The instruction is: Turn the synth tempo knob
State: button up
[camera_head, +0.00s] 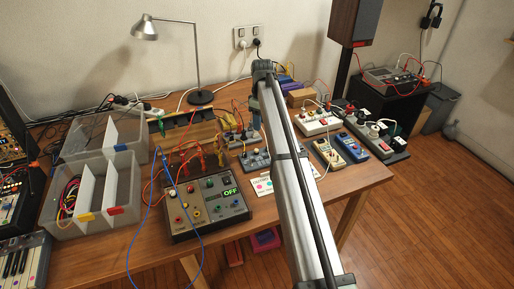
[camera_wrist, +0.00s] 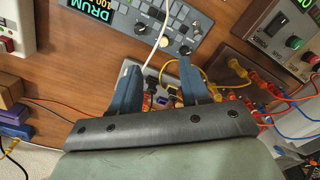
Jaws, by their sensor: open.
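In the wrist view a grey drum unit (camera_wrist: 118,18) lies on the wooden table, with a green display reading "DRUM" and "100". It carries a dark knob (camera_wrist: 141,29), more small knobs and rows of small pads. No tempo label is legible, so I cannot tell which knob is the tempo knob. My gripper (camera_wrist: 158,63) is open, its two blue fingers apart and pointing towards the unit's lower edge. No knob sits between the fingertips; a white cable crosses there. In the head view my gripper (camera_head: 256,127) is small and partly hidden by my arm.
A brown box with an "OFF" display (camera_head: 210,205) stands left of my arm. Patch cables (camera_wrist: 240,68) run close to the fingers. Clear bins (camera_head: 100,190) and a desk lamp (camera_head: 199,97) stand further left and back. Several small devices (camera_head: 340,150) lie to the right.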

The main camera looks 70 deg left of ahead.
aim_at(257, 150)
jog(key=f, duration=0.4)
jog(key=s+f, duration=0.1)
jog(key=f, duration=0.8)
jog(key=shift+s+a+f, duration=0.2)
jog(key=shift+s, duration=0.05)
grip_shut()
